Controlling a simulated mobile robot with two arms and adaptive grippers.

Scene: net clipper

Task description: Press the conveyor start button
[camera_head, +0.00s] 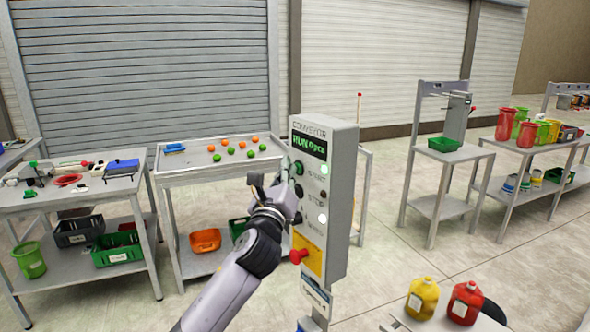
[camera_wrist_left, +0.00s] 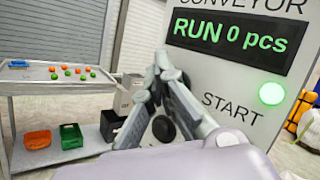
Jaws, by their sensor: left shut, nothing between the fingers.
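The conveyor control box (camera_head: 345,190) stands upright on a post, its front turned to the left. Its display (camera_head: 309,143) reads "RUN 0 pcs" in green, and it also shows in the left wrist view (camera_wrist_left: 229,32). A green lamp (camera_wrist_left: 271,93) glows beside the word START. My left gripper (camera_head: 285,172) is shut and empty, with its fingertips close to the upper part of the panel. In the left wrist view the fingers (camera_wrist_left: 165,70) are in front of a dark round button (camera_wrist_left: 163,128), partly hidden. I cannot tell whether they touch it. My right gripper is not in view.
A red knob (camera_head: 298,256) sticks out low on the box. Behind it stands a table (camera_head: 180,178) with orange and green balls. Yellow (camera_head: 422,297) and red (camera_head: 465,302) bottles stand at the lower right. Open floor (camera_head: 400,245) lies right of the box.

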